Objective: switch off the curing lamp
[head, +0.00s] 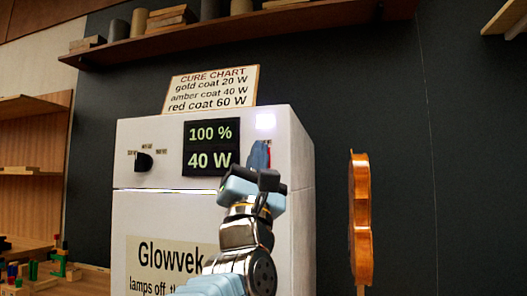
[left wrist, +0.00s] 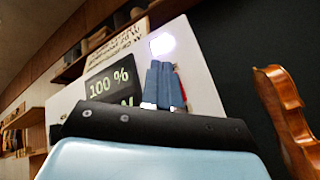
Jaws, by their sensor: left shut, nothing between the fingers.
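The curing lamp is a white cabinet (head: 160,215) marked Glowvek, standing upright in the head view. Its dark display (head: 211,147) reads 100 % and 40 W; it also shows in the left wrist view (left wrist: 112,80). A white square light (head: 265,121) glows at the upper right of its front, and in the left wrist view (left wrist: 162,44). A black knob (head: 144,162) sits at the left. My left gripper (head: 260,154) is shut and empty, in front of the panel below the light. A small red part (left wrist: 180,82) shows behind its fingers, mostly hidden; contact cannot be told. My right gripper is not in view.
A cure chart card (head: 211,88) stands on top of the cabinet, listing amber coat 40 W. An orange-brown violin (head: 360,220) stands upright to the right of the cabinet. A shelf (head: 230,33) with jars and blocks runs above. Small coloured pieces lie at lower left.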

